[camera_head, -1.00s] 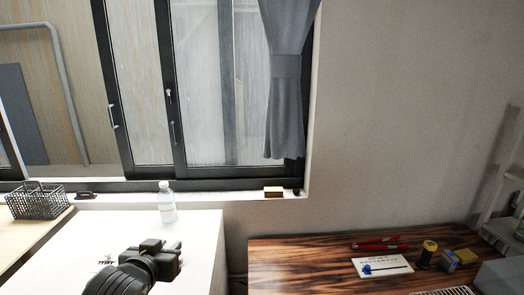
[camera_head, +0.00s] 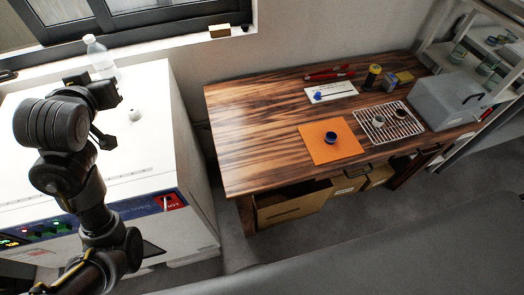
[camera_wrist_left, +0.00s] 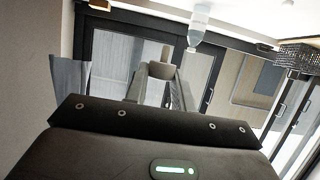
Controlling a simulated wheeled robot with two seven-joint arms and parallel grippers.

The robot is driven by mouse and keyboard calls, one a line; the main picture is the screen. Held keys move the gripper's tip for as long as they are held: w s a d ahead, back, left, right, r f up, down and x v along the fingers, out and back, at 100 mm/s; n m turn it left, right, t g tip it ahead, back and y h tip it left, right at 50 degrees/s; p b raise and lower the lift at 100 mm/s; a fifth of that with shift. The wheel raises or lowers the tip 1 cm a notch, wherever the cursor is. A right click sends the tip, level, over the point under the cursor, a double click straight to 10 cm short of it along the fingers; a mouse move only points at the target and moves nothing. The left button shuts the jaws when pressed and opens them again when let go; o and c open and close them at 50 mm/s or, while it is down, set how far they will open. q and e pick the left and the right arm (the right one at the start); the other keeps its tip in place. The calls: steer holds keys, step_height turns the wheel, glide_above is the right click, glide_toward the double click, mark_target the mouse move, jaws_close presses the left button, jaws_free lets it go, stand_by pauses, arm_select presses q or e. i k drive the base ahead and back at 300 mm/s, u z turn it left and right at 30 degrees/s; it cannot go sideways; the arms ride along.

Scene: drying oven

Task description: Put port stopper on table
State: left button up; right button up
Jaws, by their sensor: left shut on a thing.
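My left gripper (camera_head: 104,113) is above the right part of the white oven's top (camera_head: 150,150). In the left wrist view it is shut on a small grey-brown piece (camera_wrist_left: 157,71), which I take to be the port stopper. The head view does not show this piece clearly. A small white round fitting with a dark spot (camera_head: 135,114) is on the oven top, just right of the gripper. The wooden table (camera_head: 250,140) stands to the right, across a gap. My right gripper is not in view.
A clear bottle (camera_head: 99,57) stands behind the gripper. On the table are an orange mat (camera_head: 316,150) with a dark blue cup (camera_head: 331,137), a wire rack (camera_head: 385,133) and a grey box (camera_head: 449,100). The table's left part is bare.

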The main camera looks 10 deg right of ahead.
mark_target(259, 145)
steer(key=u, duration=3.05)
steer(key=k, duration=1.6)
steer(key=z, duration=2.25)
